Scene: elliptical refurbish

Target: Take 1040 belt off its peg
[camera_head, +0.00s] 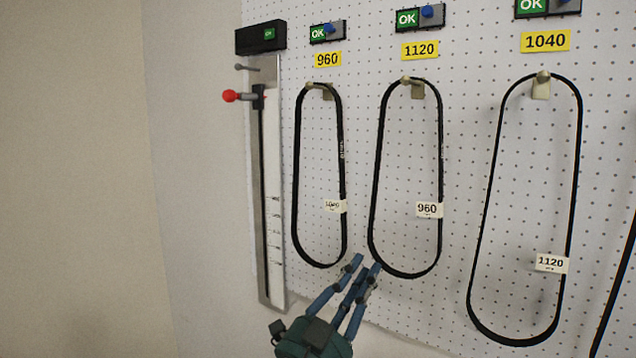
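The belt tagged 1040 (295,190) is a black loop hanging at the left of the row, on a peg (309,86) under the yellow 960 label. Its white tag (335,206) reads 1040, in small blurred print. My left gripper (366,265) reaches up from below, its blue fingers apart and nothing seen between them. The fingertips appear right of this belt's bottom curve, close to the lower left of the belt tagged 960 (376,170). Whether they touch that belt I cannot tell. My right gripper is not in view.
The belt tagged 1120 (489,190) hangs under the yellow 1040 label (545,41). The belt tagged 960 hangs under the 1120 label (419,50). A metal gauge with a red knob (230,96) stands left of the belts on the white pegboard (465,120). Bare wall lies further left.

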